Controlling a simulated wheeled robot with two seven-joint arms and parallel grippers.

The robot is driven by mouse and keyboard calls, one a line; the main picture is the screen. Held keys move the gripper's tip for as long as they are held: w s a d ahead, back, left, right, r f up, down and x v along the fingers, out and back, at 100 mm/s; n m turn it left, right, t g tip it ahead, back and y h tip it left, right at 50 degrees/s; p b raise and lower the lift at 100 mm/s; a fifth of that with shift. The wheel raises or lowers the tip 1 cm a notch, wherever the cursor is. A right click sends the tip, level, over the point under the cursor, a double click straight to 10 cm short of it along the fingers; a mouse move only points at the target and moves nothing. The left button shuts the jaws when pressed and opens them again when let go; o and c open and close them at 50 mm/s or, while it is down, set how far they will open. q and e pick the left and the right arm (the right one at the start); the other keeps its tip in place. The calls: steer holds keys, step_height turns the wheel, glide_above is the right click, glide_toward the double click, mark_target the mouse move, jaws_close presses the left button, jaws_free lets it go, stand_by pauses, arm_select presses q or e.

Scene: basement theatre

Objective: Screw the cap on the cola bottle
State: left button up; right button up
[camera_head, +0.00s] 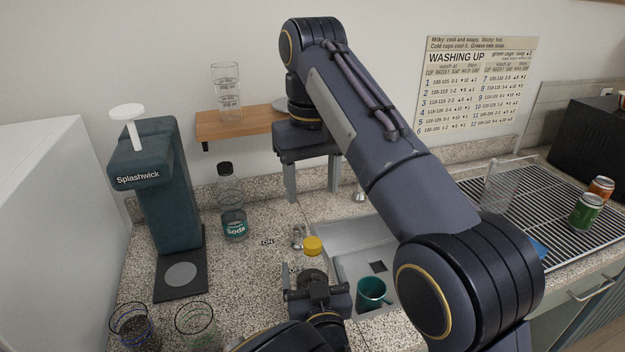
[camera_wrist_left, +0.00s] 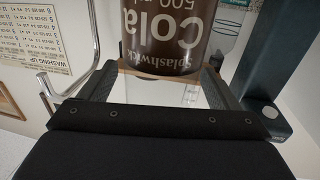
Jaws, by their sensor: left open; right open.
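The cola bottle (camera_head: 313,273) stands on the speckled counter beside the sink, mostly hidden behind my left gripper in the head view. A yellow cap (camera_head: 313,244) sits on top of it; whether it is screwed down I cannot tell. In the left wrist view the brown bottle with its Cola label (camera_wrist_left: 172,35) appears upside down, in front of and between the fingers. My left gripper (camera_head: 316,284) is open around the bottle, not closed on it. My right gripper (camera_head: 312,183) is open and empty, pointing down above the back of the counter, behind the cap.
A capped soda bottle (camera_head: 232,208) and a teal Splashwick dispenser (camera_head: 160,190) stand to the left. Two glasses (camera_head: 195,322) (camera_head: 133,327) are at front left. The sink (camera_head: 357,237) holds a teal mug (camera_head: 371,293). A shelf (camera_head: 230,124) is behind; cans (camera_head: 586,211) are far right.

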arm_select(q)
steer(key=s+d+b, duration=0.1)
steer(key=s, duration=0.6)
steer(key=shift+s, duration=0.15)
steer(key=shift+d, duration=0.1)
